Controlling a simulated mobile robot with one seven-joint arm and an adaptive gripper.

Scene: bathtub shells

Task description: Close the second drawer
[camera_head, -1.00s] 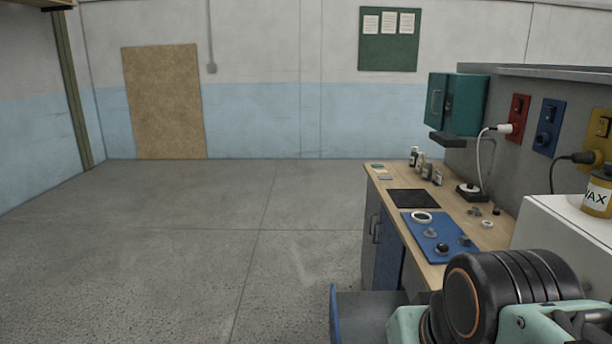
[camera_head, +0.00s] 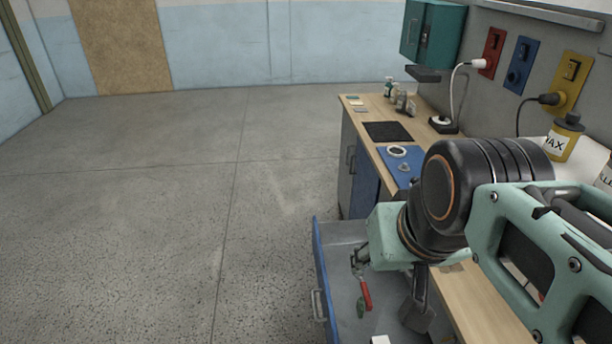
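An open drawer (camera_head: 321,284) with a blue front juts from the workbench at lower centre, left of my arm. A metal handle is on its front, and its grey inside is visible. Other drawers are hidden, so I cannot tell this one's place in the stack.
The wooden worktop (camera_head: 352,103) carries a blue mat (camera_head: 397,163), a black pad (camera_head: 388,131) and small bottles. A teal cabinet (camera_head: 432,32) hangs above. A yellow wax can (camera_head: 562,140) stands at right. The concrete floor (camera_head: 150,220) on the left is clear.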

